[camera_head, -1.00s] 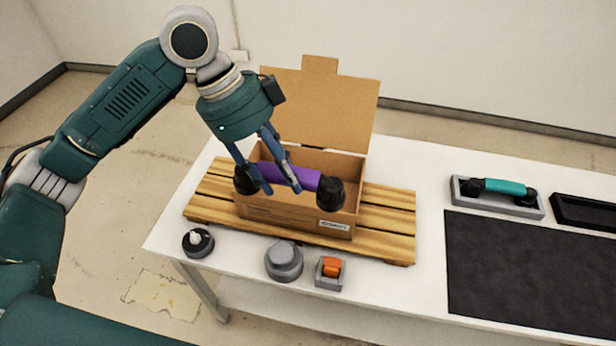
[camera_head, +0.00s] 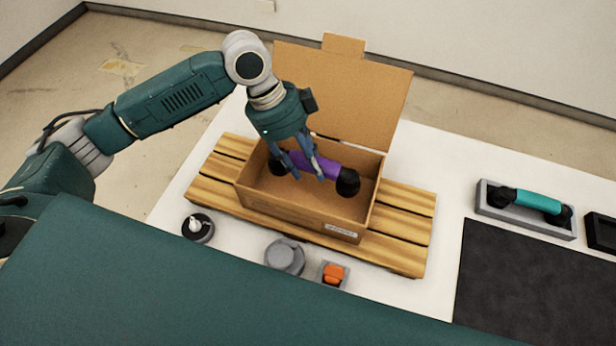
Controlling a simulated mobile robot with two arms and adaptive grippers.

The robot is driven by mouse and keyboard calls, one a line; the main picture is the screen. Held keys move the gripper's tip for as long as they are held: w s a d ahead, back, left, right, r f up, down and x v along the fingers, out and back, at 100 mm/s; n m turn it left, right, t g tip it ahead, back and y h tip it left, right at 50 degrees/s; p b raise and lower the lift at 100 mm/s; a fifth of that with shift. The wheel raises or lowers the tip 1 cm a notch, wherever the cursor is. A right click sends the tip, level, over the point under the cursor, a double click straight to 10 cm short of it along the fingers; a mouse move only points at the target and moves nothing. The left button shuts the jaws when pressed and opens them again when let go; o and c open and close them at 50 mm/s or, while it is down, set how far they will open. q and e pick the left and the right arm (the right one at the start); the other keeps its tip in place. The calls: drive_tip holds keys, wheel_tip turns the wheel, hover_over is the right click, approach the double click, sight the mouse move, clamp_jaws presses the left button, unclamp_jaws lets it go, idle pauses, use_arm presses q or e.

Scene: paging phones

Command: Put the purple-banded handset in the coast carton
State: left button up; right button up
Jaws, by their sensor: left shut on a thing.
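The purple-banded handset (camera_head: 326,166) is black at both ends with a purple grip. My left gripper (camera_head: 306,176) is shut on its purple middle. The handset is over the opening of the brown carton (camera_head: 300,216), tilted slightly down to the right; I cannot tell whether it touches the carton. The carton stands on a wooden pallet with its lid raised at the back. A small label (camera_head: 340,231) is on its front, too small to read here. My right gripper is not in view.
A teal-banded handset (camera_head: 537,202) lies in a grey cradle at the right. An empty black cradle (camera_head: 601,233) and a dark mat (camera_head: 535,280) are nearby. A black knob (camera_head: 198,229), grey round knob (camera_head: 285,256) and orange switch (camera_head: 333,273) stand before the pallet (camera_head: 405,232).

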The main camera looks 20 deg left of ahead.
use_arm(q)
wheel_tip(320, 180, down, 7)
drive_tip(key=shift+f+p, duration=0.1)
drive_tip(key=shift+p, duration=0.4)
drive_tip(key=shift+f, duration=0.1)
drive_tip(key=o, duration=1.2)
drive_tip(key=shift+o, duration=0.8)
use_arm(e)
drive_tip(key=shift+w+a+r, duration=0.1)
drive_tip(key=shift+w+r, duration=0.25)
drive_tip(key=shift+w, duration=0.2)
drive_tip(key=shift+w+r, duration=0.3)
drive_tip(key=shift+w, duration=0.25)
use_arm(q)
drive_tip(key=shift+a+r, duration=0.15)
drive_tip(key=shift+r, duration=0.15)
drive_tip(key=b+v, duration=0.2)
drive_tip(key=v, duration=0.9)
drive_tip(key=shift+r+b, duration=0.2)
drive_tip(key=shift+b, duration=0.2)
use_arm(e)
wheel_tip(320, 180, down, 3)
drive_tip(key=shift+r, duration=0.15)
